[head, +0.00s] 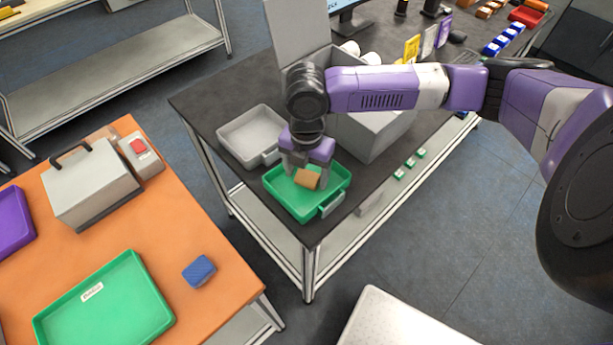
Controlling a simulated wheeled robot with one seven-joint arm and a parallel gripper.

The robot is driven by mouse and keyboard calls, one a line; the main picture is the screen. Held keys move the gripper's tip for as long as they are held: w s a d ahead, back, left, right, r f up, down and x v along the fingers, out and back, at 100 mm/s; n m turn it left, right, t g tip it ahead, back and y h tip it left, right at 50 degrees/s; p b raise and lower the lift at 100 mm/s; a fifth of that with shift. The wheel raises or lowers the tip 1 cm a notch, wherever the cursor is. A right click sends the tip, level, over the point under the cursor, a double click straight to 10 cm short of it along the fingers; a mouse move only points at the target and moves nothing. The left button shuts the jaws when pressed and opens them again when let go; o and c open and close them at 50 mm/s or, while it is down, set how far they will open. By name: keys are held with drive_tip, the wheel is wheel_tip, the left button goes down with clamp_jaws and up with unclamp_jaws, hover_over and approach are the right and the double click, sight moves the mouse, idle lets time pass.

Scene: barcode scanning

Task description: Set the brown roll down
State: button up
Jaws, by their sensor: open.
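The brown roll (308,179) is in the green tray (299,209) at the near corner of the dark table. My gripper (306,178) is over the tray, pointing down. Its fingers are open and stand on either side of the roll. I cannot tell from this view whether a finger touches the roll or whether the roll rests fully on the tray floor.
A grey tray (252,135) sits just behind the green one. A large grey box (372,135) stands to the right. The orange table (220,250) at left holds another green tray (105,305), a blue block (199,271) and a grey machine (92,185).

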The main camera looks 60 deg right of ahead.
sight(307, 177)
wheel_tip(307, 177, up, 10)
drive_tip(key=w+a+r+t+y, duration=0.3)
drive_tip(key=w+a, duration=0.3)
drive_tip(key=a, duration=0.4)
drive_tip(key=w+a+r+t+y, duration=0.2)
drive_tip(key=w+a, duration=0.4)
drive_tip(key=a, duration=0.4)
drive_tip(key=w+a+r+m+t+y, duration=0.2)
drive_tip(key=a+r+m+t+y, duration=0.1)
drive_tip(key=a+r+m+t, duration=0.3)
drive_tip(key=w+a+r+m+t+y, duration=0.2)
drive_tip(key=w+a+r+m+t, duration=0.15)
drive_tip(key=a+r, duration=0.35)
drive_tip(key=s+d+f+m+t+h, duration=0.1)
drive_tip(key=s+d+f+m+h, duration=0.2)
drive_tip(key=s+f+m+h, duration=0.35)
drive_tip(key=s+d+f+m+t+h, duration=0.2)
drive_tip(key=s+d+f+m+h, duration=0.1)
drive_tip(key=s+f+m, duration=0.45)
drive_tip(key=s+d+f+n+g, duration=0.1)
drive_tip(key=s+d, duration=0.3)
drive_tip(key=s, duration=0.7)
drive_tip(key=s+d+f+n+g, duration=0.1)
drive_tip(key=s+d+f+n, duration=0.2)
drive_tip(key=s, duration=0.8)
drive_tip(key=shift+s+d+f+g+b, duration=0.2)
drive_tip(key=shift+d+f+g+b, duration=0.2)
drive_tip(key=shift+d, duration=0.35)
